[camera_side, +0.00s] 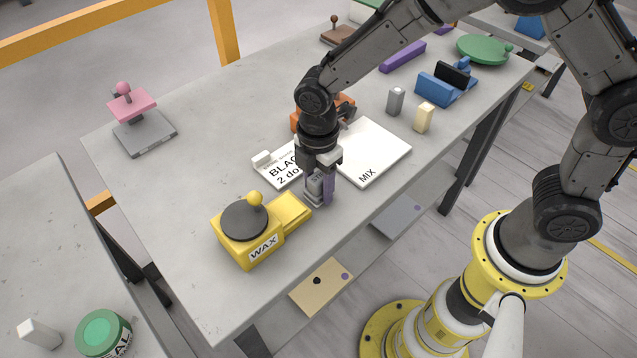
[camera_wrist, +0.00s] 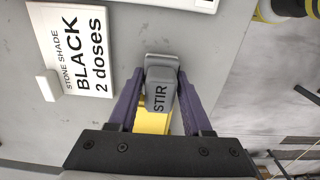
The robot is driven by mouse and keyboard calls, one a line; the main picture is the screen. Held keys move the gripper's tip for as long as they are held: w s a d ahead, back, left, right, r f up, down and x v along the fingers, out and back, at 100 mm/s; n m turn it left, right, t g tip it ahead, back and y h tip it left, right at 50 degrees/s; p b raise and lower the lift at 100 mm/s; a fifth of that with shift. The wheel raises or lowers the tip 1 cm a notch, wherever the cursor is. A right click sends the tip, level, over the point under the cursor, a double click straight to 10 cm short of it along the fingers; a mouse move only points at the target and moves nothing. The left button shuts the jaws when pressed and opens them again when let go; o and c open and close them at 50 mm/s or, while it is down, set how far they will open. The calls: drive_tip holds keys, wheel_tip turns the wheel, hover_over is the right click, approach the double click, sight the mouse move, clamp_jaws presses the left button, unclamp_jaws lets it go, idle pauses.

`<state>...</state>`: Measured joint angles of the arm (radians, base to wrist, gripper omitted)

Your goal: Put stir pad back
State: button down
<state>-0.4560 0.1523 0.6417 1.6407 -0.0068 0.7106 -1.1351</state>
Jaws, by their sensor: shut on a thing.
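The stir pad (camera_side: 313,188) is a small grey block with the word STIR on it. It stands out clearly in the wrist view (camera_wrist: 161,92), between the two purple fingers. My gripper (camera_side: 320,192) points down over the near part of the stone slab and is shut on the stir pad; in the wrist view its fingers (camera_wrist: 160,84) press on both sides of it. The pad is at or just above the slab surface; I cannot tell whether it touches. A white MIX board (camera_side: 384,150) lies just behind and right of it.
A yellow WAX box (camera_side: 262,252) with a dark round top sits close at left. A white card reading BLACK 2 doses (camera_wrist: 91,22) lies behind the gripper. An orange object (camera_side: 297,120), a grey block (camera_side: 395,101) and a cream block (camera_side: 424,118) stand farther back.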

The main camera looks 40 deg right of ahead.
drive_tip(key=shift+f, duration=0.15)
drive_tip(key=shift+c, duration=1.7)
unclamp_jaws()
